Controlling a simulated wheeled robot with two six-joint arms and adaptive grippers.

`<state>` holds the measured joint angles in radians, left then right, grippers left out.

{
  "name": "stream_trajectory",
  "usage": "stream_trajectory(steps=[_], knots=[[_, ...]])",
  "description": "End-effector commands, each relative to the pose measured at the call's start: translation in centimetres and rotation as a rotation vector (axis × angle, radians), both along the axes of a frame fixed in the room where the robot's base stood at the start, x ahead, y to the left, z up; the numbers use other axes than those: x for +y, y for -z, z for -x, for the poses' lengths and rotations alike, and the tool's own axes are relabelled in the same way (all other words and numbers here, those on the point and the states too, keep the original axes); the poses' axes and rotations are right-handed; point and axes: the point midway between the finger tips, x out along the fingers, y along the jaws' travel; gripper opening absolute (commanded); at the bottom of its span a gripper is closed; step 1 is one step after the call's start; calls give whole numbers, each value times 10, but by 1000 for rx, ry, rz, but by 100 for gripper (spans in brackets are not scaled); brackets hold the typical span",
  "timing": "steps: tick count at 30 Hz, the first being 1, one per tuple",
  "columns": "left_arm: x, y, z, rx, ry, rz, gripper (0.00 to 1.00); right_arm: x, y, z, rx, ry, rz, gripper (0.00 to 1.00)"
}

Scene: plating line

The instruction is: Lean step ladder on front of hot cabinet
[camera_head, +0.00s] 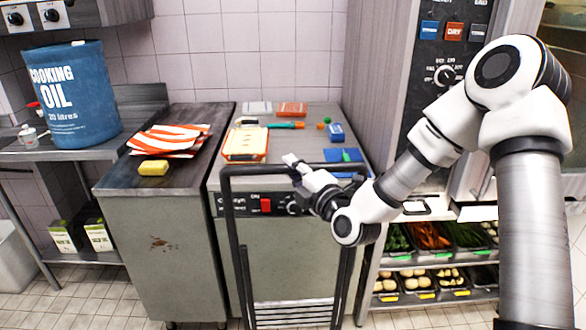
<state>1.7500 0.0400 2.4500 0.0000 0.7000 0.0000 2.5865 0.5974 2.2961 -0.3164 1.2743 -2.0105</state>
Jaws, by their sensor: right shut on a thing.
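The step ladder, a black tubular frame (229,205) with a ribbed step low down, stands roughly upright in front of the hot cabinet. The hot cabinet (290,255) is a grey metal unit with a black control strip and a red switch. The ladder's top rail crosses in front of the cabinet's upper edge; I cannot tell whether it touches. My right gripper (296,165) comes from the right and is shut on the ladder's top rail. The ladder's feet are cut off by the lower edge of the picture. My left gripper is out of view.
The cabinet's top holds an orange-rimmed tray (246,143), a blue mat (345,156) and small items. A grey counter (160,240) with a yellow sponge (153,168) adjoins it on the left. Food shelves (430,299) stand at right. A blue oil drum (75,95) stands far left.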

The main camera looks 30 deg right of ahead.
Motion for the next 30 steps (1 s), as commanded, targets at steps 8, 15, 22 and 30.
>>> stream_trajectory(steps=[8, 15, 22, 30], knots=[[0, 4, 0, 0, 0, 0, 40, 0, 1, -1, -12, 1, 2, 0], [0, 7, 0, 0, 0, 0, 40, 0, 5, -1, -12, 1, 2, 0], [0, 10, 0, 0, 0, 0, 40, 0, 9, -1, -12, 1, 2, 0], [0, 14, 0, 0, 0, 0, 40, 0, 13, -1, -12, 1, 2, 0]])
